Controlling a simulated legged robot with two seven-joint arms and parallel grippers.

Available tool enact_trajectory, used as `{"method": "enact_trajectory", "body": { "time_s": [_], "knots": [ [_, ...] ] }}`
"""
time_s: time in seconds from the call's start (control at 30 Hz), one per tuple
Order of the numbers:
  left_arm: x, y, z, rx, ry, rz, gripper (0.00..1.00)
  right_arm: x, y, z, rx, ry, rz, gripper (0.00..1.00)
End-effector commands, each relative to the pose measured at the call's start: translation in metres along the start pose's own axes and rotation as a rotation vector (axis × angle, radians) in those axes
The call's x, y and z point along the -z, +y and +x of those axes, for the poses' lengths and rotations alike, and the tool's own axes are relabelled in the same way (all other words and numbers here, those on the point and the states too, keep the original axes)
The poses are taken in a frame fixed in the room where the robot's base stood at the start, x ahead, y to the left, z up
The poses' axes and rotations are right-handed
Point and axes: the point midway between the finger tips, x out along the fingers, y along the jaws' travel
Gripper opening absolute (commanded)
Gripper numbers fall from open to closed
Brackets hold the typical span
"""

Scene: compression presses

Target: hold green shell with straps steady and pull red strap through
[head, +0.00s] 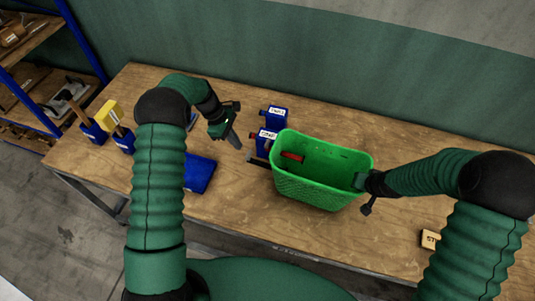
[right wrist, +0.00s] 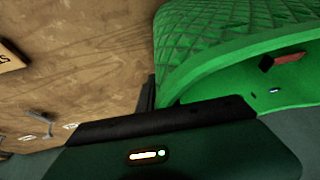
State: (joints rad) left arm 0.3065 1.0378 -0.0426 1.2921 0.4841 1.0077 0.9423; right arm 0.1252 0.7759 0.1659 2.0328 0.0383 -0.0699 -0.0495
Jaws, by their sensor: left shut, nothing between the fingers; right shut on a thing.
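The green shell (head: 310,190) is an open, basket-like tub standing on the wooden table; its quilted outer wall (right wrist: 225,45) fills the upper right of the right wrist view. A short red strap (head: 292,156) shows inside it near the left wall, and a red piece with a black end shows in the right wrist view (right wrist: 290,57). A dark strap-like piece (head: 257,160) sticks out on the left side. My right gripper (head: 364,183) is shut on the shell's right rim. My left gripper (head: 234,138) is shut and empty, above the table left of the shell, apart from it.
Two blue blocks with white labels (head: 278,113) stand close behind the shell's left side. A blue flat piece (head: 199,174) lies to the left. Blue holders (head: 94,132), one with a yellow top, stand at the far left. A labelled wooden block (head: 430,239) lies right. A shelf (head: 50,80) stands beyond the table.

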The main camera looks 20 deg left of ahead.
Motion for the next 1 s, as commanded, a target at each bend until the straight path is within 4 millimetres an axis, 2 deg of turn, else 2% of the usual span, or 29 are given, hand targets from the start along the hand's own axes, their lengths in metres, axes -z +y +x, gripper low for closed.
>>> {"method": "enact_trajectory", "body": {
  "time_s": [0.03, 1.0],
  "knots": [
    [0.004, 0.0, 0.005, 0.0, 0.0, -0.001, 0.0, -0.022, -0.001, 0.013, 0.004, -0.043, -0.001, 0.0],
    [0.031, 0.002, -0.007, 0.0, 0.0, -0.002, 0.0, -0.023, -0.001, 0.013, 0.004, -0.044, -0.002, 0.0]
  ]
}}
